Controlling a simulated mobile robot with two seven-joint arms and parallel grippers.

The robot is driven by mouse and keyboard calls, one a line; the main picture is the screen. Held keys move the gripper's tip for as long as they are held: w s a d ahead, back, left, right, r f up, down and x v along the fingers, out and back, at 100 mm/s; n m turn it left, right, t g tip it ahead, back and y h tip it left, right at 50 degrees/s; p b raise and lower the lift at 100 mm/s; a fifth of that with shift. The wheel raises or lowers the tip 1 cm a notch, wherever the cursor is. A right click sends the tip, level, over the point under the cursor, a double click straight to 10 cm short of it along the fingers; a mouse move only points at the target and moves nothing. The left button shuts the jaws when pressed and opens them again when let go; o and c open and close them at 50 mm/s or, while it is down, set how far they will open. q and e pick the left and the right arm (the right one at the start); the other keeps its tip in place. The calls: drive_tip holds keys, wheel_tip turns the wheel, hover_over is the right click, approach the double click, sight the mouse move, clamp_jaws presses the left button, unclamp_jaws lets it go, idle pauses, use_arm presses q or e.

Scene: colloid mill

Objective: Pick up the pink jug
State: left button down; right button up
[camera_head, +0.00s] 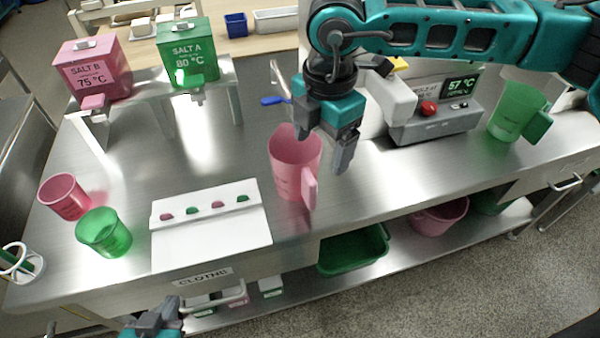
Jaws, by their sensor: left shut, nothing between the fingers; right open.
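The pink jug (288,172) stands upright on the steel table, near the middle of the view, with its handle toward the front right. My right gripper (326,158) is open and points down at the jug's upper right side, partly covering its rim. I cannot tell whether a finger touches the jug or reaches inside it. My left gripper (165,308) is shut and empty, low at the bottom left, in front of the table edge and the drawer.
A white board (210,240) with colored pieces lies left of the jug. Pink (64,196) and green (104,232) cups stand further left. Pink (95,70) and green (190,52) salt boxes stand behind. A machine (435,118) and green jug (515,112) are at right.

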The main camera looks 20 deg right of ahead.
sight(313, 176)
drive_tip(key=f, duration=0.2)
drive_tip(key=a+f, duration=0.1)
drive_tip(key=f, duration=0.5)
drive_tip(key=shift+a+f, duration=0.1)
drive_tip(key=shift+a, duration=0.05)
drive_tip(key=c, duration=1.2)
